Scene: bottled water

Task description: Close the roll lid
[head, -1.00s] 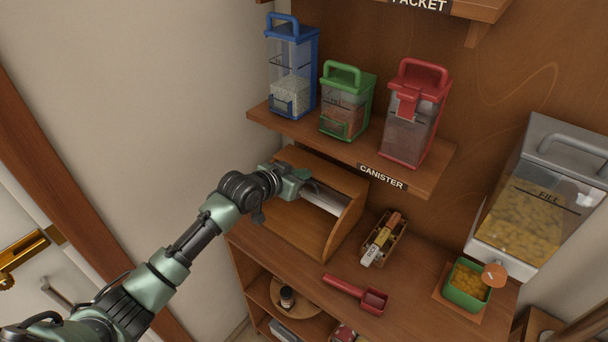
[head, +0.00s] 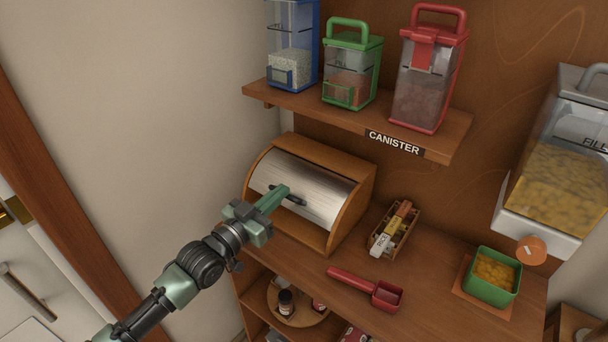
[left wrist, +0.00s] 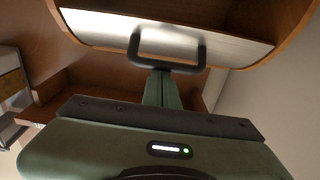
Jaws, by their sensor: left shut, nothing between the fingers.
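The roll lid (head: 318,187) is a curved silver sheet with a dark handle (head: 291,199), set in a wooden box on the counter. It spreads across most of the box's curved front in the head view; whether its lower edge meets the box's front is unclear. My left gripper (head: 277,197) is shut and empty, with its fingertips at the handle. In the left wrist view, the lid (left wrist: 105,28) shows as a silver band, and the fingers (left wrist: 162,88) point at the handle (left wrist: 168,50). Contact cannot be told. My right gripper is out of view.
A shelf (head: 455,135) with blue, green and red canisters hangs above the box. A small crate of packets (head: 396,230), a red scoop (head: 368,288) and a green container (head: 492,276) sit to the right on the counter. A wall stands at left.

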